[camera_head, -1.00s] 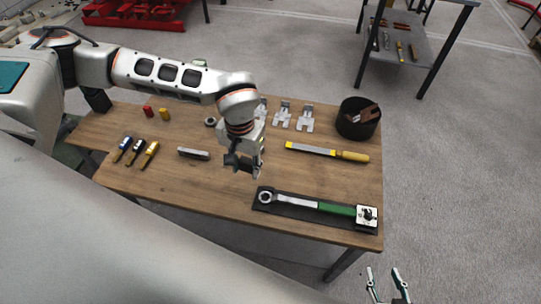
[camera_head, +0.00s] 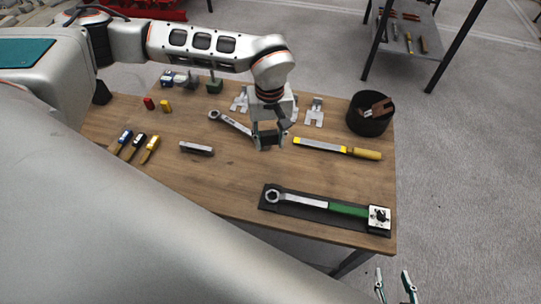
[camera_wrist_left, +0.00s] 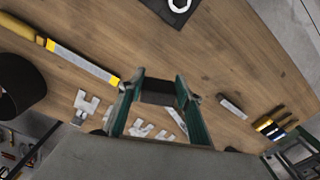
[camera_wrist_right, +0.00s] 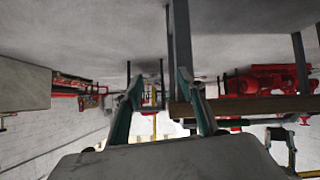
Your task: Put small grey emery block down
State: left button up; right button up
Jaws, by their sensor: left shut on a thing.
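My left gripper (camera_head: 267,142) is shut on a small dark grey block, which I take for the emery block (camera_wrist_left: 157,98); it spans between the two fingertips in the left wrist view. In the head view this gripper is above the wooden table (camera_head: 235,180), just left of the yellow-tipped file (camera_head: 320,146). The block looks held above the wood; its exact height is hard to tell. My right gripper (camera_head: 396,288) is open and empty beyond the table's front right edge; its spread fingers show in the right wrist view (camera_wrist_right: 160,95).
A grey bar (camera_head: 196,148) lies left of the gripper. A spanner (camera_head: 232,123) and white metal brackets (camera_head: 314,112) lie behind it. A black bin (camera_head: 370,114) stands back right. A torque wrench (camera_head: 325,204) lies on a dark mat in front. Wood between bar and mat is clear.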

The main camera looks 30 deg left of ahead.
aim_at(270, 163)
pick_arm(q)
notch_tip(270, 163, down, 4)
notch_tip(270, 163, down, 4)
jog(key=shift+f+b, duration=0.1)
jog(key=shift+b, duration=0.4)
jog(key=shift+f, duration=0.15)
jog(key=o, duration=1.1)
jog(key=shift+c, duration=0.2)
